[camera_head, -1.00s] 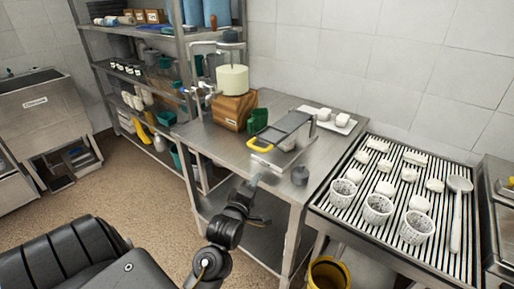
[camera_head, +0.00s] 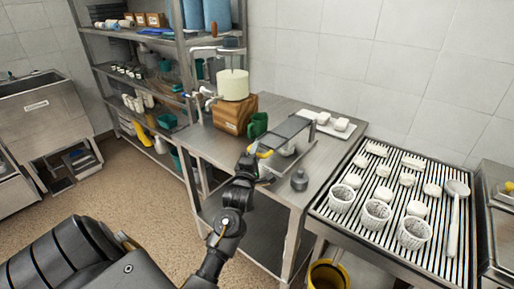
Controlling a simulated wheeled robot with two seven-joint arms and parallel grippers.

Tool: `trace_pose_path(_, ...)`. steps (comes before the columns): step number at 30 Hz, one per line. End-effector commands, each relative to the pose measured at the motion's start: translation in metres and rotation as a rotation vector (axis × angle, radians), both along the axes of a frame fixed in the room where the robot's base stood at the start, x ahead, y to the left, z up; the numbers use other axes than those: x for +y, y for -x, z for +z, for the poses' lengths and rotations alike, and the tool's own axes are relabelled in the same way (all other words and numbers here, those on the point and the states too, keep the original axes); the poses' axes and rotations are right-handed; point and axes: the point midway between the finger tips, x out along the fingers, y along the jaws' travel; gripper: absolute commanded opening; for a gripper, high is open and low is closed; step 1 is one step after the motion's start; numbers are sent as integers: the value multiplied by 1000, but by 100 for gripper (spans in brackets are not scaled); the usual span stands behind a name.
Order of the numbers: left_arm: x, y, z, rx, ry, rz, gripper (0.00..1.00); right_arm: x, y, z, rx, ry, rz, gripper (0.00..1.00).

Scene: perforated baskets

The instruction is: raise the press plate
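The press plate (camera_head: 286,131) is a flat grey metal plate with a yellow handle (camera_head: 265,152) at its near left end. It sits tilted above the steel table, with its far end at a metal upright. A pale piece (camera_head: 289,150) shows partly below the plate. My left gripper (camera_head: 259,154) is at the yellow handle and hides part of it. Its fingers are small and dark here, so I cannot tell whether they are closed on the handle. My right gripper is not in view.
A grey weight (camera_head: 299,181) stands near the table's front edge. A white tray (camera_head: 329,128) lies at the back. Perforated baskets (camera_head: 376,215) stand on the ribbed drain table to the right.

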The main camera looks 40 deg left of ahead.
Motion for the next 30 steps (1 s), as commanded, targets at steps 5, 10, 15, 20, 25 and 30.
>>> trace_pose_path(5, 6, -13, 3, 0, -1, 0, 36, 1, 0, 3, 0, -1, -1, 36)
trace_pose_path(10, 7, -15, 3, 0, -1, 0, 36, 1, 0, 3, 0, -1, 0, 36)
trace_pose_path(15, 7, -15, 3, 0, -1, 0, 33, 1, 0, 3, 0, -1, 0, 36)
trace_pose_path(20, 7, -15, 3, 0, -1, 0, 13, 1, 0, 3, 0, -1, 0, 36)
trace_pose_path(25, 7, -15, 3, -2, -1, 0, 0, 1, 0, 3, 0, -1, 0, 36)
trace_pose_path(30, 7, -15, 5, -4, -2, 0, 0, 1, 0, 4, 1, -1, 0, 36)
